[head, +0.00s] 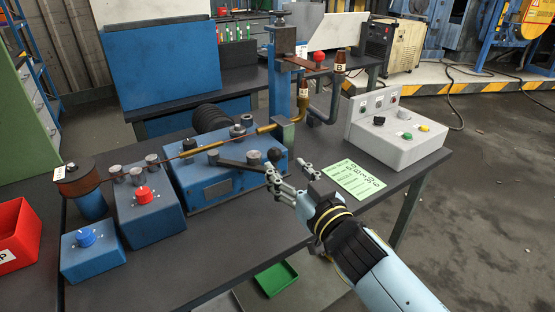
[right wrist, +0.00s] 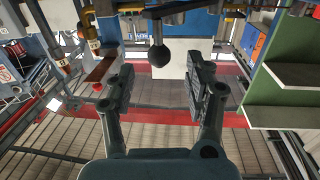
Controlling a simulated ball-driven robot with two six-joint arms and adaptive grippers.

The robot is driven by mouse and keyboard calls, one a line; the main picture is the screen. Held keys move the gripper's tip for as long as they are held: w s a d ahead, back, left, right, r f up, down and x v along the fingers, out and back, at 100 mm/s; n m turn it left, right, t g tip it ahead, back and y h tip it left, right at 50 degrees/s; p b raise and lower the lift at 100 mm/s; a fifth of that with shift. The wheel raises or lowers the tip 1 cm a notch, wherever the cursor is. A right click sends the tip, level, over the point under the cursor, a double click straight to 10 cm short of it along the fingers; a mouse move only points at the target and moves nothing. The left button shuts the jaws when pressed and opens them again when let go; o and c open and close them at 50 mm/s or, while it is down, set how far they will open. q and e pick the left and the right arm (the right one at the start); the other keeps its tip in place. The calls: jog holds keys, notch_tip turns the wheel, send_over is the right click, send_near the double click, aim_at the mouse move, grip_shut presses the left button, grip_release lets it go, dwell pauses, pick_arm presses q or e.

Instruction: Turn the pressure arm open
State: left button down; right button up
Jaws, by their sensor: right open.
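The pressure arm (head: 240,164) is a dark flat lever on top of the blue machine block (head: 205,186). It lies across the block and points right, towards a black ball knob (head: 274,155) at its end. My right gripper (head: 289,171) is just right of and nearer than the knob, open and empty. In the right wrist view the black ball knob (right wrist: 159,54) shows ahead of the open fingers (right wrist: 160,85), roughly centred between them and apparently not touched. My left gripper is not in view.
A green card (head: 353,179) and a grey control box (head: 395,135) lie right of my right gripper. A blue block with a red knob (head: 144,195) and a copper wire spool (head: 77,178) stand left.

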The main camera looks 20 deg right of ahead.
jog(key=s, duration=0.5)
jog(key=shift+s+d, duration=0.35)
jog(key=shift+s, duration=0.05)
jog(key=shift+d, duration=0.1)
